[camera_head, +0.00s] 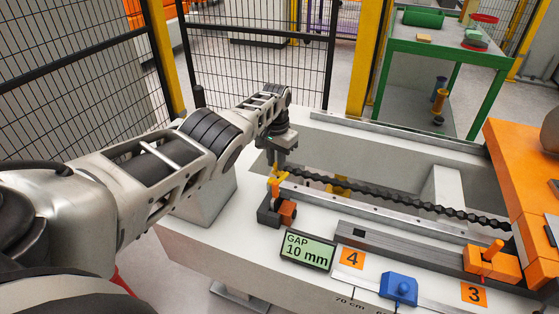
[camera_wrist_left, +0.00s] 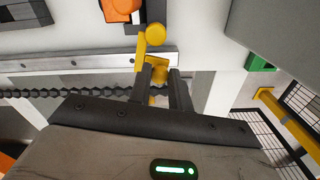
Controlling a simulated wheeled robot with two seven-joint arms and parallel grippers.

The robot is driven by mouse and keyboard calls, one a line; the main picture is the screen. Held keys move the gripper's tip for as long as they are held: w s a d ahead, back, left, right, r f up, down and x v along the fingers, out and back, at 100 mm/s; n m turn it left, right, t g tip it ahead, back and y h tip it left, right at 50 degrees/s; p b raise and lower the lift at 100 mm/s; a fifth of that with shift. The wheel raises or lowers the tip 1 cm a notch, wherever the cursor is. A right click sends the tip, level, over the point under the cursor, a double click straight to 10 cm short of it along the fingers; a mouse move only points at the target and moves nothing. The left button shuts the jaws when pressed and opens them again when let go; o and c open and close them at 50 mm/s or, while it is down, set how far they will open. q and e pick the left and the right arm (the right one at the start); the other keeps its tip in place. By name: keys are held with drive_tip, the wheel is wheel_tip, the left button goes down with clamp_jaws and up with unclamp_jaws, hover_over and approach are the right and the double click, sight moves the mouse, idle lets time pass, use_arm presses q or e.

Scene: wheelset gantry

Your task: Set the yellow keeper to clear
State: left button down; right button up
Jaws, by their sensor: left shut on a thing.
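The yellow keeper (camera_wrist_left: 152,36) shows in the left wrist view as a yellow piece with a round knob at one end, by the metal rail. In the head view it is a small yellow shape (camera_head: 277,178) at the left end of the dark chain, partly hidden by the gripper. My left gripper (camera_wrist_left: 162,80) is shut on the yellow keeper, with its two dark fingers on either side of it. In the head view my left gripper (camera_head: 277,165) points down over it. My right gripper is not in view.
An orange block on a dark base (camera_head: 287,212) stands just in front of the keeper. The chain (camera_head: 400,200) runs right along the rail. A display (camera_head: 307,250) reads GAP 10 mm. A blue block (camera_head: 398,289) and orange clamp (camera_head: 490,262) sit on the front ledge.

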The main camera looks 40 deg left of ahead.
use_arm(q)
drive_tip(key=shift+s+a+r+n, duration=0.15)
drive_tip(key=shift+a+n, duration=0.15)
drive_tip(key=shift+n, duration=0.6)
drive_tip(key=shift+s+a+n+p, duration=0.1)
drive_tip(key=shift+a+n+p, duration=0.1)
drive_tip(key=shift+n+p, duration=0.35)
drive_tip(key=shift+s+a+n, duration=0.2)
drive_tip(key=shift+a+n, duration=0.05)
drive_tip(key=shift+n, duration=0.8)
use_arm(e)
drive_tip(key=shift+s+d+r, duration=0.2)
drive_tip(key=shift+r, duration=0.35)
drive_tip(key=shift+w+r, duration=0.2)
use_arm(q)
drive_tip(key=c, duration=1.3)
unclamp_jaws()
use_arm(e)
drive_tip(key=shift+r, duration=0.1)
